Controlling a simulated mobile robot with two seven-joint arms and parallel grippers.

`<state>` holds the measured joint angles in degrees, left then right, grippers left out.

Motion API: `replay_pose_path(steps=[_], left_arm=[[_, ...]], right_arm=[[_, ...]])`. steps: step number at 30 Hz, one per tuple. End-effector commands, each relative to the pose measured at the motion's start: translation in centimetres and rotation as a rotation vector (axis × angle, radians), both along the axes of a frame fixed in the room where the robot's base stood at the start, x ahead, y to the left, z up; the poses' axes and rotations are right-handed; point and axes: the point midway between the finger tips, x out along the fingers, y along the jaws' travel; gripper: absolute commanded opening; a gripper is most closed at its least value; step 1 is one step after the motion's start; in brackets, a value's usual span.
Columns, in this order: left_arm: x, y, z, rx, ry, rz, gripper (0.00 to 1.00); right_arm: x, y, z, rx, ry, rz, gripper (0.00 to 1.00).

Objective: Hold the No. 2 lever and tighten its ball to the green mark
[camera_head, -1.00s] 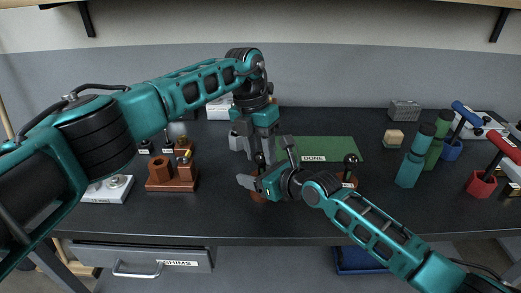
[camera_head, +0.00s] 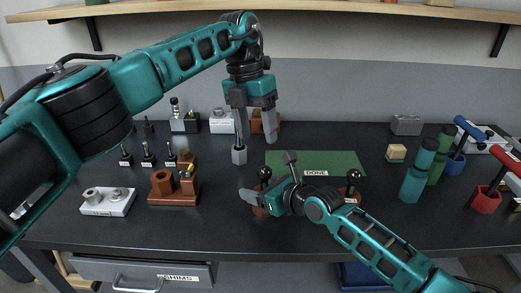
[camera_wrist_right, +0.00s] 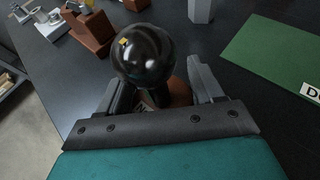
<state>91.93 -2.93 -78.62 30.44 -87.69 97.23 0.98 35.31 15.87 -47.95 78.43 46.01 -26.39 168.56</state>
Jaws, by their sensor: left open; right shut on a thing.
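A lever with a glossy black ball (camera_head: 265,173) stands on a brown base at the table's front middle. In the right wrist view the ball (camera_wrist_right: 143,58) fills the upper middle, with a small yellow mark on its upper left. My right gripper (camera_head: 258,195) is shut on the lever below the ball; the gripped shaft is mostly hidden by ball and fingers. My left gripper (camera_head: 257,141) is open and empty, above and apart from the ball, fingers pointing down. A second black-balled lever (camera_head: 352,177) stands to the right. No green mark shows on the ball.
A green mat (camera_head: 340,161) labelled DONE lies behind the levers. A grey hex post (camera_head: 239,155) stands close to my left fingers. A brown block holder (camera_head: 174,199) and a white tray (camera_head: 108,209) are left; teal and green cylinders (camera_head: 418,170) stand right.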

Motion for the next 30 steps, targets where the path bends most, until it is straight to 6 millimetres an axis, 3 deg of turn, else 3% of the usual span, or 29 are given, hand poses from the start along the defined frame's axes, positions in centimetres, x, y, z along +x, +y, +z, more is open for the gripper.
replay_pose_path(steps=[3, 8, 29, 30], left_arm=[[0.2, 0.2, 1.7, -0.001, -0.001, 0.000, 0.62], [0.3, 0.4, 2.7, 0.000, 0.001, 0.000, 0.62], [0.3, 0.5, 2.8, 0.000, 0.001, 0.000, 0.62], [0.3, 0.5, 2.8, 0.000, 0.001, 0.000, 0.62]], right_arm=[[0.0, 0.0, 0.0, 0.001, 0.000, 0.001, 0.25], [0.0, 0.0, 0.0, 0.001, -0.001, 0.000, 0.25], [0.0, 0.0, 0.0, 0.001, -0.001, 0.000, 0.25], [0.0, 0.0, 0.0, 0.001, -0.001, 0.000, 0.69]])
